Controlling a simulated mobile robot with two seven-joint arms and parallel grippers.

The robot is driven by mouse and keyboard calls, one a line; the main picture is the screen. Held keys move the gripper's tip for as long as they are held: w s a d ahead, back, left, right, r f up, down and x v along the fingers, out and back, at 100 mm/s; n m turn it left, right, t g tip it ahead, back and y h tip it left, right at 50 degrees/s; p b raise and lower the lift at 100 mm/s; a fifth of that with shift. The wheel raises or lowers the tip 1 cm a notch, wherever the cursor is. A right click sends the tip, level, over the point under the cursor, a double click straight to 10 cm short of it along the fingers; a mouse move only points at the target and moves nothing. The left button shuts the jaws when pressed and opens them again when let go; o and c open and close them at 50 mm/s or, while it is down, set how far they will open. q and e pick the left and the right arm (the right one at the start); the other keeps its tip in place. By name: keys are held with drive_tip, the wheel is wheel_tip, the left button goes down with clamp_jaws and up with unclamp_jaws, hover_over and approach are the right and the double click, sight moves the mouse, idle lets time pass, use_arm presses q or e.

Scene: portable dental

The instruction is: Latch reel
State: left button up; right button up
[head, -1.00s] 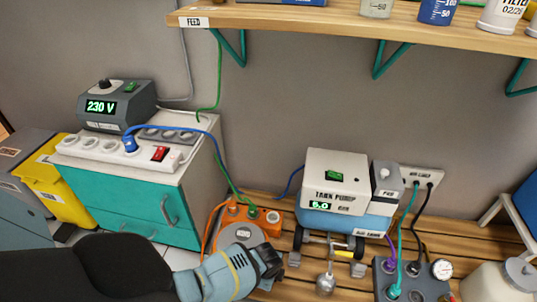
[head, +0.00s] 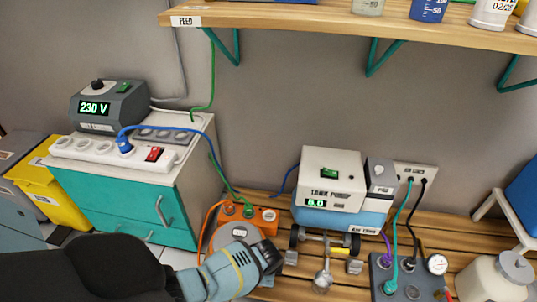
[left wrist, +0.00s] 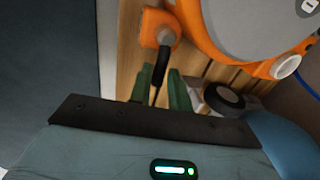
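The orange reel (head: 232,234) with a grey disc stands on the wooden slats, partly hidden behind my left forearm. My left gripper (head: 270,257) is at its lower right side in the head view. In the left wrist view the orange reel frame (left wrist: 222,62) fills the upper right. An orange block with a black lever (left wrist: 160,68) hangs toward my left gripper (left wrist: 158,84). Its two green fingers are apart, with the lever's lower end at or between them; contact cannot be told. My right gripper is not in view.
A tank pump (head: 330,185) on wheels stands close to the right of the reel. A teal cabinet (head: 130,195) with a white power strip (head: 88,149) stands to the left. A grey manifold (head: 408,280) with hoses is at lower right. A shelf (head: 300,28) runs above.

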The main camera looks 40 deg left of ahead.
use_arm(q)
drive_tip(key=o, duration=0.3)
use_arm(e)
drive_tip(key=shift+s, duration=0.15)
use_arm(q)
drive_tip(key=shift+r, duration=0.1)
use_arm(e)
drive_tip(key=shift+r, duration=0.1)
